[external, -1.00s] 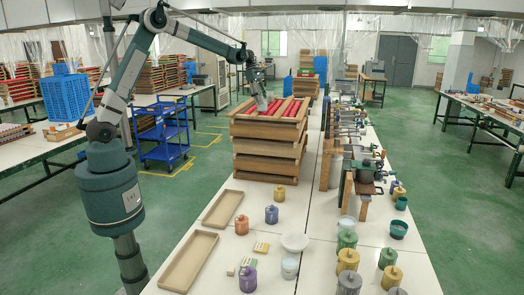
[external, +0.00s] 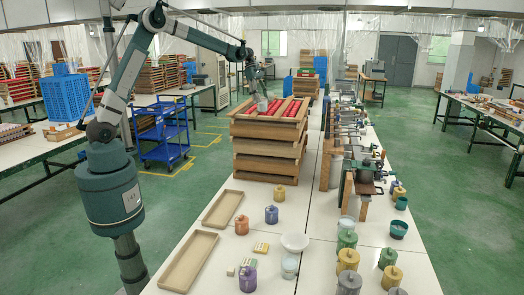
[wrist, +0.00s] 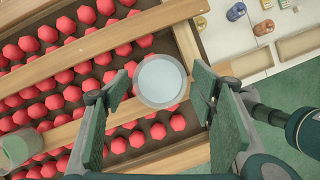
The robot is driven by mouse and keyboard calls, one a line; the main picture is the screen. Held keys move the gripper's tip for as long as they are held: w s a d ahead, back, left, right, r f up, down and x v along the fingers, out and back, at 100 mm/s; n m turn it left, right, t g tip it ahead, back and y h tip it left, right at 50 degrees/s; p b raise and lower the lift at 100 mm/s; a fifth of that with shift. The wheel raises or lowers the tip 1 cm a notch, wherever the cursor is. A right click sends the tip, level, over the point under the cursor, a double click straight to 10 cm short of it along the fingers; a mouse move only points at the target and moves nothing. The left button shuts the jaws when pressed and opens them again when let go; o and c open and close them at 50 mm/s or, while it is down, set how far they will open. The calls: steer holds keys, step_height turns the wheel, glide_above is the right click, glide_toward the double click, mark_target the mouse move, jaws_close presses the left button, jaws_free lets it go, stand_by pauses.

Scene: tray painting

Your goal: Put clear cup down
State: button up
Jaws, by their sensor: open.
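My gripper (wrist: 161,92) is open, with its two green fingers spread to either side of the clear cup (wrist: 162,80). Gaps show between the cup and both fingers. The cup looks round and pale from above, over the top wooden tray (wrist: 183,45) of red pieces, by a wooden slat. In the external view the cup (external: 262,103) is small and grey-white, on the top of the tray stack, with my gripper (external: 258,90) just above it. What lies under the cup is hidden.
A greenish cup (wrist: 17,148) shows at the lower left of the wrist view. Small paint jars, a white bowl (external: 294,242) and empty tan trays (external: 188,261) lie on the white table nearer the camera. A row of clamped tools (external: 348,150) stands right of the stack.

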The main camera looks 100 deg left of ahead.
steer(key=b+v, duration=0.1)
steer(key=v, duration=0.9)
steer(key=shift+r, duration=0.35)
steer(key=shift+s, duration=0.1)
stand_by(0.4)
steer(key=w+d+r+m+y, duration=0.1)
steer(key=w+d+r+m, duration=0.15)
steer(key=d, duration=0.85)
steer(key=w+d+r+m, duration=0.2)
steer(key=w+d+m, duration=0.2)
steer(key=d, duration=0.7)
steer(key=d+m, duration=0.8)
steer(key=d, duration=1.5)
steer(key=s+d+f+m+t+y, duration=0.15)
steer(key=s+d+m, duration=0.25)
steer(key=d, duration=0.5)
steer(key=s+d+f+m+g, duration=0.1)
steer(key=s+d+f+m, duration=0.2)
steer(key=d, duration=0.6)
steer(key=s+d+f+m+t, duration=0.1)
steer(key=s+d+f+m, duration=0.3)
steer(key=s+d, duration=0.3)
steer(key=s+d+f+m+t, duration=0.1)
steer(key=s+d+f+m, duration=0.4)
steer(key=s+d+m, duration=0.1)
steer(key=shift+s+d+f+h, duration=0.25)
steer(key=shift+s+d+h, duration=0.1)
steer(key=shift+s+d, duration=0.3)
steer(key=shift+o, duration=0.5)
